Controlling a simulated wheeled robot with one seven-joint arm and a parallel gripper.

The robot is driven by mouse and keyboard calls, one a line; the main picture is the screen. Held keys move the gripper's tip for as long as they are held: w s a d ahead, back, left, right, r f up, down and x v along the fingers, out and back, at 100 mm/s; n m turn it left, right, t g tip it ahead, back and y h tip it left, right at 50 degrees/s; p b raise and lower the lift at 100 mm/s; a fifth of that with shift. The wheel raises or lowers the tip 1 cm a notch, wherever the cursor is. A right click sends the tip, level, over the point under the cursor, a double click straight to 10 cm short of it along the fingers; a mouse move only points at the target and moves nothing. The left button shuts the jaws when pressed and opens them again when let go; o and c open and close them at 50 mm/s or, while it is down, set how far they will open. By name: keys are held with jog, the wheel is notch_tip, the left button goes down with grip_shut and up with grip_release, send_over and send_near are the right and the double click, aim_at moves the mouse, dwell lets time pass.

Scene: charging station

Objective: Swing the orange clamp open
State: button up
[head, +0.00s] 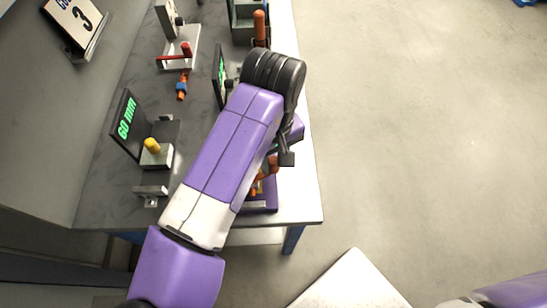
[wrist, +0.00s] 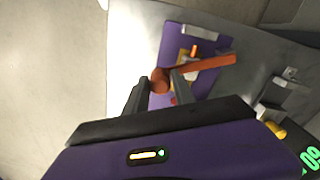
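The orange clamp (wrist: 210,66) shows in the wrist view as a bar with a round end knob (wrist: 160,80), lying across a purple base plate (wrist: 205,83). In the head view, the clamp (head: 270,168) is partly hidden behind my arm, above the purple base (head: 262,205) at the table's near right corner. My gripper (wrist: 160,82) points down at the knob, with one finger on each side of it. The fingers are apart; I cannot tell whether they touch the knob. In the head view, only a dark part of my gripper (head: 287,158) shows.
On the table (head: 105,180), a sign reading 60 mm (head: 126,125) stands beside a yellow-knobbed fixture (head: 152,148). A red-handled fixture (head: 178,52) and an orange-handled one (head: 260,28) are farther back.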

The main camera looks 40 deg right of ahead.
grip_shut()
dwell(1.1)
